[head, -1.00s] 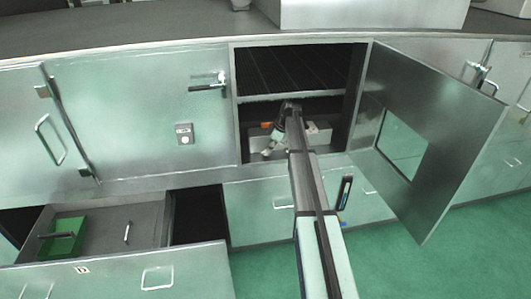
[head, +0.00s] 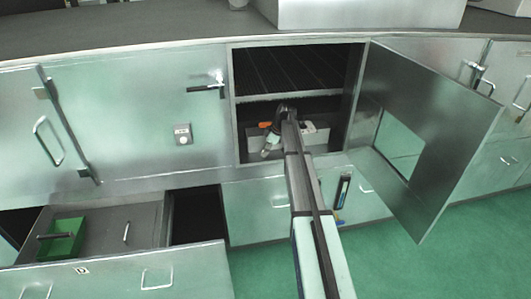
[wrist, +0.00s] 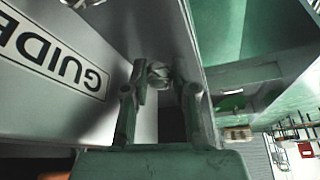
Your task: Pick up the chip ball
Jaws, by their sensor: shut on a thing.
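The chip ball (wrist: 160,75) is a small crumpled silvery lump in the wrist view. It sits between the two fingers of my gripper (wrist: 160,87), which is shut on it. In the head view my gripper (head: 267,152) is at the lower front of the open cabinet compartment (head: 237,125), near a grey bin (head: 308,137) inside. The ball is too small to make out in the head view. A pale panel with a label reading "GUIDE" in part (wrist: 55,50) lies close on the left in the wrist view, upside down.
The cabinet door (head: 450,130) stands open to the right. An open drawer (head: 140,218) below left holds a green tray (head: 64,238). A shelf (head: 295,96) crosses the compartment above my gripper. Green floor (head: 430,265) is clear at the lower right.

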